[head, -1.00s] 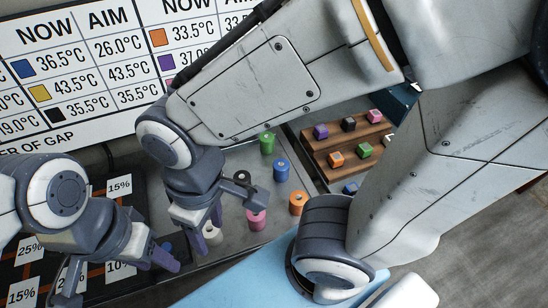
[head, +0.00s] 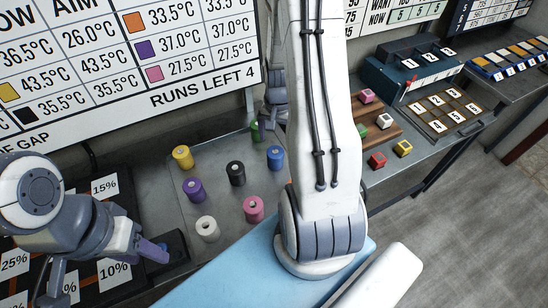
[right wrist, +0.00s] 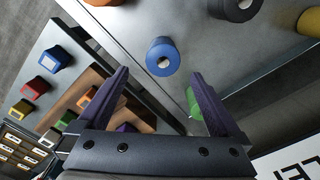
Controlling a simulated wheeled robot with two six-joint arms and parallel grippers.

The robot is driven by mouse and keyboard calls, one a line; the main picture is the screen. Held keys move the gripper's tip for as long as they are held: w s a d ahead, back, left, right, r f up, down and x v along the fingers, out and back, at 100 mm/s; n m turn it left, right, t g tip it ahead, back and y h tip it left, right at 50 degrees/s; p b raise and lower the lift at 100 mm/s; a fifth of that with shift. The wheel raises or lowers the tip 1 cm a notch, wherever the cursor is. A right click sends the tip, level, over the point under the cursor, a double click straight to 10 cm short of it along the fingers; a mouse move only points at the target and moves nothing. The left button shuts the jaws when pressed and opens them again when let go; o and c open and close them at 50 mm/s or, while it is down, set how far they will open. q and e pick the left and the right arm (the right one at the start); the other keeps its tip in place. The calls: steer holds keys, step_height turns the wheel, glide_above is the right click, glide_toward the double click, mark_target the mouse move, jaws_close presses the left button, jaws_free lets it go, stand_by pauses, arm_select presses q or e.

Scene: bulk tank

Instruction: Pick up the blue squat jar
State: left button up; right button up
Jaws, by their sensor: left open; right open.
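The blue squat jar (head: 275,157) stands upright on the grey tray, right of the black jar (head: 237,173), in the head view. In the right wrist view the blue jar (right wrist: 163,56) lies just beyond the fingertips, between their lines and clear of both. My right gripper (right wrist: 158,80) is open and empty; in the head view its arm hides most of it. A green jar (right wrist: 194,103) shows beside its right-hand finger. My left gripper (head: 105,272) is open and empty at the lower left, over the dark board.
A wooden rack (head: 382,138) with coloured cubes stands to the right. A large wall board rises behind the tray.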

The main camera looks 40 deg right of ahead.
mark_target(275, 152)
step_height(275, 152, down, 5)
steer(key=shift+f+p, duration=0.1)
steer(key=shift+p, duration=0.2)
steer(key=f, duration=0.1)
steer(key=f+p, duration=0.1)
steer(key=f, duration=0.2)
steer(key=shift+w+a+f+p, duration=0.1)
steer(key=shift+a+f+p, duration=0.15)
steer(key=shift+p, duration=0.05)
steer(key=shift+f, duration=0.35)
steer(key=c, duration=1.6)
